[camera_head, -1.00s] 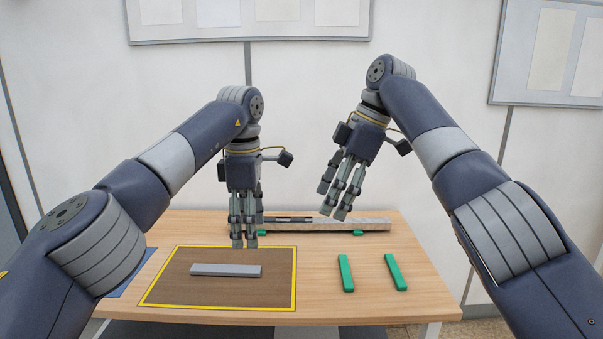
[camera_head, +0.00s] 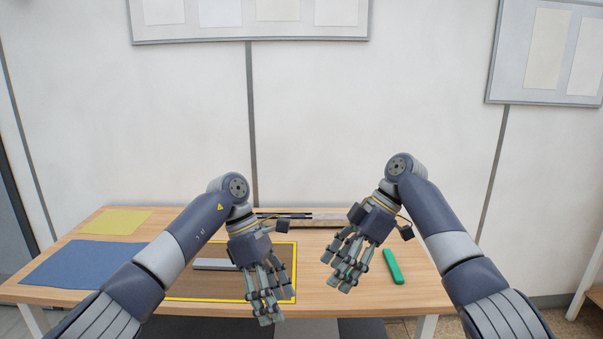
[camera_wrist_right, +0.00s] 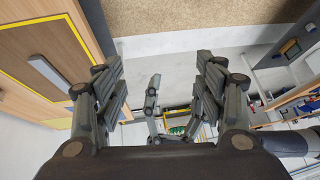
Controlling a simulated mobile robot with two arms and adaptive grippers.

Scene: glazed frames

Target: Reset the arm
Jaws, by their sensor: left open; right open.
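My left gripper (camera_head: 268,315) is open and empty, with its fingers pointing down over the front part of the brown mat. It partly covers the grey bar (camera_head: 212,264) that lies on the mat. My right gripper (camera_head: 342,283) is open and empty, with its fingers pointing down at the right of the mat. In the right wrist view its spread fingers (camera_wrist_right: 160,95) hold nothing. The grey bar also shows there (camera_wrist_right: 48,72).
The brown mat with a yellow border (camera_head: 190,297) lies on the wooden table (camera_head: 420,293). A green bar (camera_head: 393,267) lies at the right. A blue mat (camera_head: 75,266) and a yellow mat (camera_head: 114,222) lie at the left. A long rail (camera_head: 325,217) stands at the back.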

